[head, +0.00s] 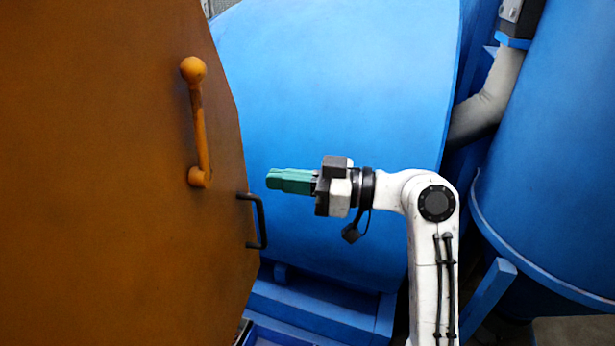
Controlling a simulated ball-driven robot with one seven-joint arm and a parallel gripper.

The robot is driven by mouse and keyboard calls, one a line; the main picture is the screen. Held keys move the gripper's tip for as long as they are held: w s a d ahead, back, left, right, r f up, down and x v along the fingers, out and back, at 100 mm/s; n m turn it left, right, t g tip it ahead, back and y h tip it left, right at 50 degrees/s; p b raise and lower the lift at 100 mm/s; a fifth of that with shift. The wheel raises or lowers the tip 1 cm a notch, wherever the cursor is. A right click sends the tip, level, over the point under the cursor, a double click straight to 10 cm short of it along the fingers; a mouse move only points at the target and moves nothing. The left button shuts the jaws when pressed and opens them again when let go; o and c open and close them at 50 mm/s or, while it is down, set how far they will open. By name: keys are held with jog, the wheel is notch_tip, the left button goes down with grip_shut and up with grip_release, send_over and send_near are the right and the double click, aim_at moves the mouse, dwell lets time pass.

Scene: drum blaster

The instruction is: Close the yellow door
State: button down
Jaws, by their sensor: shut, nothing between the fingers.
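The yellow door (100,180) shows as a large orange-brown panel filling the left of the head view. It carries an orange lever handle (200,130) with a round knob at its top. A black bar handle (260,222) sits at its right edge. My gripper (270,179) has green fingers and points left. It is shut and empty, a little right of the door's edge and above the black handle in the picture. It appears apart from the door. The door's hinge side and its frame are out of view, so how far it stands open is hard to tell.
A big blue drum (340,80) fills the middle behind my arm. A blue tank (560,150) stands at the right, with a grey pipe (488,105) between them. Blue base beams (320,312) run below the drum. A gap lies between gripper and door.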

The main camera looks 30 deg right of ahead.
aim_at(224, 175)
jog(key=p+x, duration=0.1)
jog(key=x, duration=0.6)
jog(key=shift+a+f, duration=0.1)
jog(key=shift+a, duration=0.05)
